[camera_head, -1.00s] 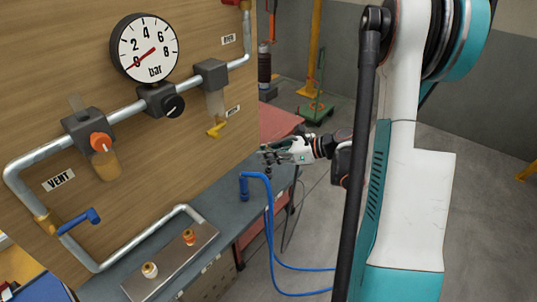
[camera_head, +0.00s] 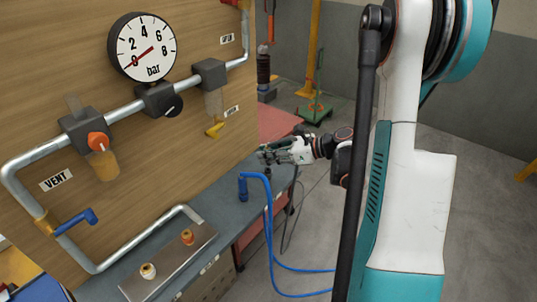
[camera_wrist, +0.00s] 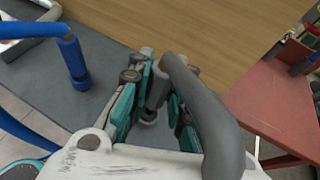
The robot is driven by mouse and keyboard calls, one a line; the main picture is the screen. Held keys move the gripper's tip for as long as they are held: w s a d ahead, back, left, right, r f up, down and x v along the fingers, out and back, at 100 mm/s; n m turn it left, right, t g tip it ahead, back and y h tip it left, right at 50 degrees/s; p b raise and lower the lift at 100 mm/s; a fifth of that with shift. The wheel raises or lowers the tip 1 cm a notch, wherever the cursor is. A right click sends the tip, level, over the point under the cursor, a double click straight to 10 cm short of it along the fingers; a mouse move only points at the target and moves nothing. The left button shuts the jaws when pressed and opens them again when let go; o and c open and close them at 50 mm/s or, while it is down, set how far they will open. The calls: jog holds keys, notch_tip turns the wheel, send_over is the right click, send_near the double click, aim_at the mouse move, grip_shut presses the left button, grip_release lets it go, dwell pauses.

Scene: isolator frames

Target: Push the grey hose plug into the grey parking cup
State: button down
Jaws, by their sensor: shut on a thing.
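My gripper (camera_wrist: 158,82) is shut on the grey hose plug (camera_wrist: 155,95), which stands between its teal-padded fingers in the wrist view. The thick grey hose (camera_wrist: 210,115) bends from the plug's top over the right finger towards the camera. A small grey round part (camera_wrist: 149,116) shows at the plug's lower end, over the bench top; it may be the grey parking cup, but I cannot tell how far the plug is in it. In the head view my gripper (camera_head: 277,155) is low over the bench's far end, and plug and cup cannot be made out there.
A blue plug with a blue hose (camera_wrist: 73,62) stands upright on the grey bench (camera_wrist: 40,85), left of my gripper. The wooden panel (camera_head: 215,140) with pipes and gauge rises beside the bench. A red table (camera_wrist: 275,105) is at the right.

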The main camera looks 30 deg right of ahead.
jog(key=shift+f+b, duration=1.3)
jog(key=shift+f, duration=0.15)
dwell(0.3)
jog(key=c, duration=1.4)
grip_release()
jog(key=shift+o, duration=0.2)
jog(key=v, duration=1.2)
jog(key=shift+a, duration=0.1)
